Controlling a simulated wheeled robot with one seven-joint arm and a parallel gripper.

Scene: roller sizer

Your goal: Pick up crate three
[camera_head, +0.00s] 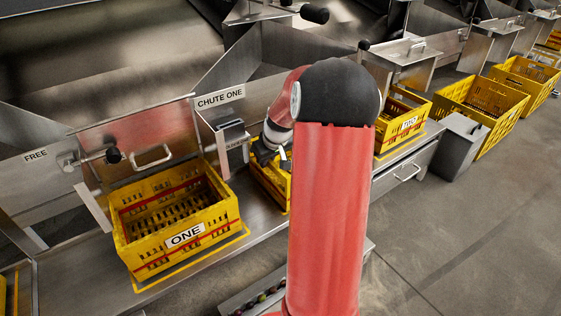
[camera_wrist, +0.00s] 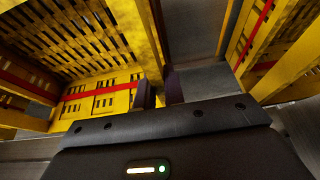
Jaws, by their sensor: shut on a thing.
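A yellow slatted crate (camera_head: 270,184) is on the metal ledge under the CHUTE ONE sign, mostly hidden behind my arm; no label on it is visible. My gripper (camera_head: 270,152) is at its upper edge. In the wrist view, my gripper's dark fingers (camera_wrist: 160,92) are shut on the yellow wall of this crate (camera_wrist: 118,98), whose slatted inside fills the upper left. No crate labelled three can be read. I cannot tell whether the held crate is lifted.
A crate labelled ONE (camera_head: 184,236) stands left on the ledge, and one labelled TWO (camera_head: 405,127) right of my arm. Larger yellow crates (camera_head: 482,101) stand at the far right. A grey bin (camera_head: 462,146) stands by the ledge. The right floor is clear.

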